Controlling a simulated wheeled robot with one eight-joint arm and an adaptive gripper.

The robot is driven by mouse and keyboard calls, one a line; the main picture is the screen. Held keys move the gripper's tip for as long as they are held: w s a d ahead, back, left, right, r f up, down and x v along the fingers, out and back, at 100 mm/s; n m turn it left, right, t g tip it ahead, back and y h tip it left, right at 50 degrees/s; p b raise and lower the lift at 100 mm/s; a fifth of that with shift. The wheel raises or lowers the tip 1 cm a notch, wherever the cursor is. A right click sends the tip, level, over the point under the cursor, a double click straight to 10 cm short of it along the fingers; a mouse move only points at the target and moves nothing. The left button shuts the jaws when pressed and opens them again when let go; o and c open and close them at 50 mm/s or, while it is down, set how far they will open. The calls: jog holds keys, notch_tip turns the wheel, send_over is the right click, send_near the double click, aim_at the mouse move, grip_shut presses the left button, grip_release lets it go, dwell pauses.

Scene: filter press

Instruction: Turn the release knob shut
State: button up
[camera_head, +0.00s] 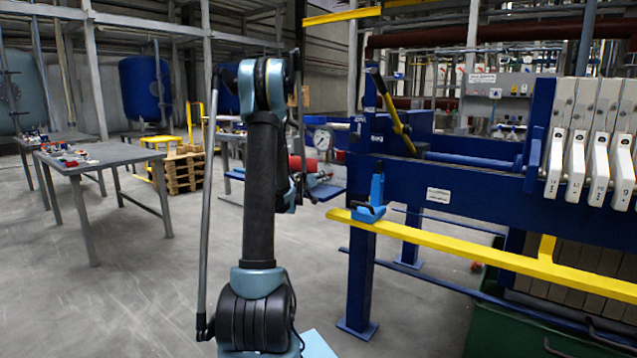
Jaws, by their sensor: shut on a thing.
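My gripper (312,185) shows small and dark just right of my arm, at the pump unit beside the blue frame. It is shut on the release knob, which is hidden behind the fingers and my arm. I cannot make out how far the knob is turned. A round white pressure gauge (322,139) stands just above my gripper. A red cylinder (303,163) lies between them, partly covered by my arm. A blue shelf (329,192) is beneath the unit.
The blue press frame (450,187) with a yellow rail (470,254) and white plate handles (598,170) fills the right side. A yellow lever (393,110) leans on it. A grey table (100,155) and a pallet (182,170) stand at left. Open floor lies between.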

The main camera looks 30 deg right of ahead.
jog(key=n, duration=0.4)
jog(key=w+n, duration=0.1)
jog(key=n, duration=0.2)
jog(key=shift+a+r+g, duration=0.1)
jog(key=shift+a+g, duration=0.1)
jog(key=shift+g, duration=0.2)
jog(key=n, duration=0.4)
jog(key=shift+a+g, duration=0.1)
jog(key=shift+g, duration=0.3)
jog(key=shift+n, duration=0.6)
jog(key=shift+s+d+g, duration=0.2)
jog(key=shift+g, duration=0.1)
jog(key=o, duration=0.8)
